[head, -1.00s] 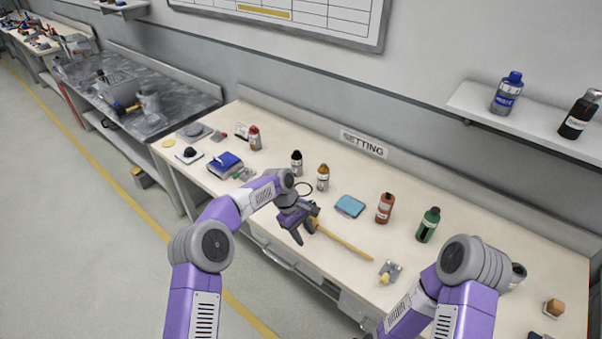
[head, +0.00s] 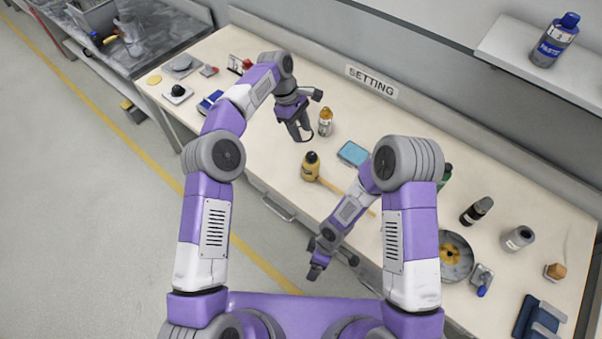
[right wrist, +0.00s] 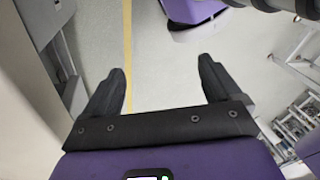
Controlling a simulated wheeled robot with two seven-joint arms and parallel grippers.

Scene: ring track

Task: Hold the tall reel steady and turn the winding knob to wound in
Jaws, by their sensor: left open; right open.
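A round grey-rimmed thing with a yellow middle (head: 455,257) lies near the bench's front right, partly behind my right arm. It may be the reel, but I cannot tell; I make out no winding knob for certain. A small fixture with a blue handle (head: 482,280) stands beside it. My left gripper (head: 304,136) is open over the bench, left of an amber bottle (head: 325,122), with a thin black ring by its fingers. My right gripper (head: 332,266) is open at the bench's front edge. In the right wrist view its empty fingers (right wrist: 161,68) have floor beyond them.
A blue pad (head: 352,154), a dark bottle (head: 476,211) and a grey bottle (head: 518,238) are on the bench (head: 400,115).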

